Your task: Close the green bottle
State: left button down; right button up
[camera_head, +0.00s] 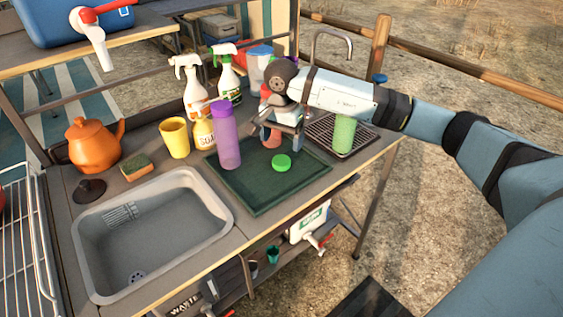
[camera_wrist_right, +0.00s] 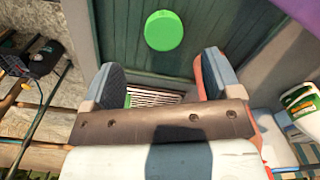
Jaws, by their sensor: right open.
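The green bottle (camera_head: 343,134) stands upright on the drying rack, right of the mat, just below my right forearm in the head view. I cannot make out its mouth clearly. A round bright green cap (camera_head: 281,162) lies apart from it on the dark green mat (camera_head: 240,186). The cap also shows at the top of the right wrist view (camera_wrist_right: 164,31). My right gripper (camera_head: 281,136) is open above the back of the mat, behind the cap. Its two fingers (camera_wrist_right: 160,82) have nothing held between them. My left gripper is not in view.
A purple bottle (camera_head: 226,142) stands left of the cap. A red object (camera_head: 272,138) is partly hidden behind my right gripper. Spray bottles (camera_head: 190,88), a yellow cup (camera_head: 174,138) and an orange teapot (camera_head: 92,145) stand farther left. The sink (camera_head: 150,240) is at front left.

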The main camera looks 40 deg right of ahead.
aim_at(281, 161)
jog(key=shift+f, duration=1.2)
jog(key=shift+f, duration=0.1)
jog(key=f, duration=0.5)
jog(key=shift+w, duration=0.25)
jog(key=c, duration=1)
